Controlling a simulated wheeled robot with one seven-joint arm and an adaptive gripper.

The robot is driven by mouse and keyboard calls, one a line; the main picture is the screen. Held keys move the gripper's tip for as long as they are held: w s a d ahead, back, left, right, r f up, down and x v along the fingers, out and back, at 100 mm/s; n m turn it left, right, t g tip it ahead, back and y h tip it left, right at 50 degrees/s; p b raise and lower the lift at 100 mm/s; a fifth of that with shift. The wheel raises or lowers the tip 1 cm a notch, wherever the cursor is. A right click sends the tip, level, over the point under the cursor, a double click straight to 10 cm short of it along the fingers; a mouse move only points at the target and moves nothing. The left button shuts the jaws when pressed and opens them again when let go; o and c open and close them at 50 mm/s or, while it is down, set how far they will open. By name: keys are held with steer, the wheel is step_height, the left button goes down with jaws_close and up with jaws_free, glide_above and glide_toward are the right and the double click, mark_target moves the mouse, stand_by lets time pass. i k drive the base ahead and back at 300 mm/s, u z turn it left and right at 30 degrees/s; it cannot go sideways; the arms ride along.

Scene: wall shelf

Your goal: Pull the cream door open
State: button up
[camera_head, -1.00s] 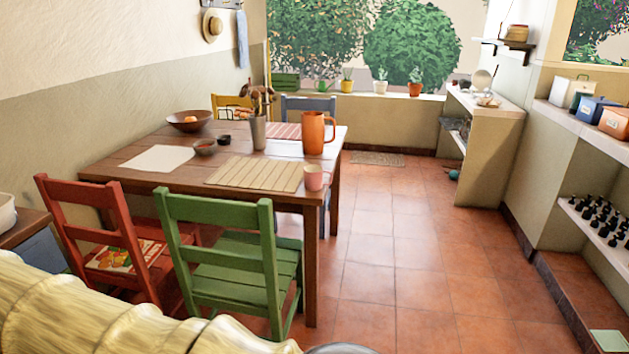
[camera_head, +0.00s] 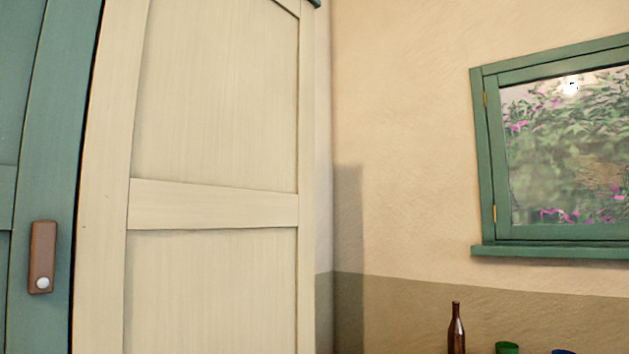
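The cream door (camera_head: 212,110) fills the left middle of the head view. It is a tall panelled wooden door with a cross rail at mid height. It stands beside a green door or panel (camera_head: 45,150), with a thin dark gap between them. No handle shows on the visible part of the cream door, and its lower end is cut off by the picture's edge. I cannot tell for certain whether it is fully closed. My gripper is not in view.
A brown plate with a pale round knob (camera_head: 42,258) is on the green panel. A green-framed window (camera_head: 484,160) is in the wall at right. A brown bottle (camera_head: 456,330) and the tops of a green (camera_head: 507,348) and a blue item (camera_head: 563,351) show at the bottom.

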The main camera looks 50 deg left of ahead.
mark_target(194, 233)
steer(key=u, duration=1.95)
steer(key=k, duration=1.15)
steer(key=u, duration=0.25)
